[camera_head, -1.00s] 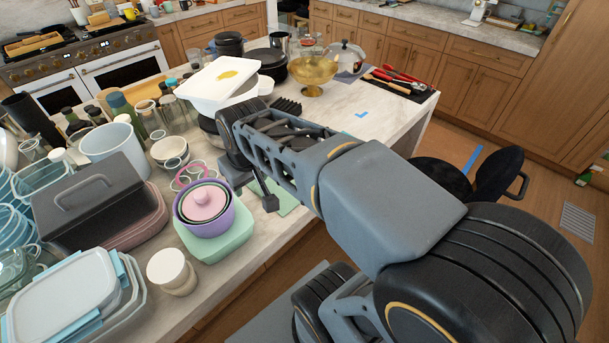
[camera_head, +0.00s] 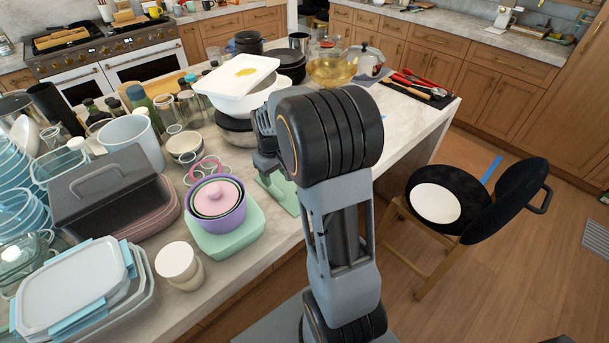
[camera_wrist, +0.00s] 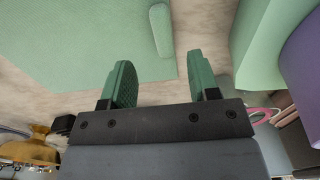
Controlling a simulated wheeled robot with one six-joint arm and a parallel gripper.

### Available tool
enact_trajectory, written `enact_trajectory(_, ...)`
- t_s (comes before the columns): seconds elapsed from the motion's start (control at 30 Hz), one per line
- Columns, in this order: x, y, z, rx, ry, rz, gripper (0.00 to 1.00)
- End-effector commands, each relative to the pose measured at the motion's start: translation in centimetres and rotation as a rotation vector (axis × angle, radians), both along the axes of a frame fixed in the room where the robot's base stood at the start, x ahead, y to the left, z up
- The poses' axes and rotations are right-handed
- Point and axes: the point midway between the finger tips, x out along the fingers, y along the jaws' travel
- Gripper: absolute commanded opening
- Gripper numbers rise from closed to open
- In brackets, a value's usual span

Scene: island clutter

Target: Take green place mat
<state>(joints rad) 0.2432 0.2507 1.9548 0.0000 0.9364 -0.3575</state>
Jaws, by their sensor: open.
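The green place mat (camera_head: 285,198) lies flat near the front edge of the island counter, partly hidden by my arm in the head view. In the wrist view the mat (camera_wrist: 75,45) fills the upper left, with a small raised pale green piece (camera_wrist: 161,30) at its right edge. My gripper (camera_wrist: 160,68) is open and empty, its two green-lined fingers apart near the mat's right edge. I cannot tell how high it is above the counter. In the head view my gripper (camera_head: 268,178) shows only partly beside the mat.
A mint container (camera_head: 228,240) with a purple bowl (camera_head: 218,210) on it stands just left of the mat. A white cup (camera_head: 178,262), a grey lidded box (camera_head: 105,190) and white trays (camera_head: 235,80) crowd the counter. A black stool (camera_head: 440,205) stands on the floor at right.

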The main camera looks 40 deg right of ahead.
Motion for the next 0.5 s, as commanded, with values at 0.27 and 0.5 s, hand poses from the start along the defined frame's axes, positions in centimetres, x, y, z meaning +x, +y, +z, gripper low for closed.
enact_trajectory(0.27, 0.0, 0.1, -1.7, 0.001, 0.003, 0.000, 0.55)
enact_trajectory(0.5, 0.2, 0.4, -4.8, 0.001, 0.004, 0.000, 0.55)
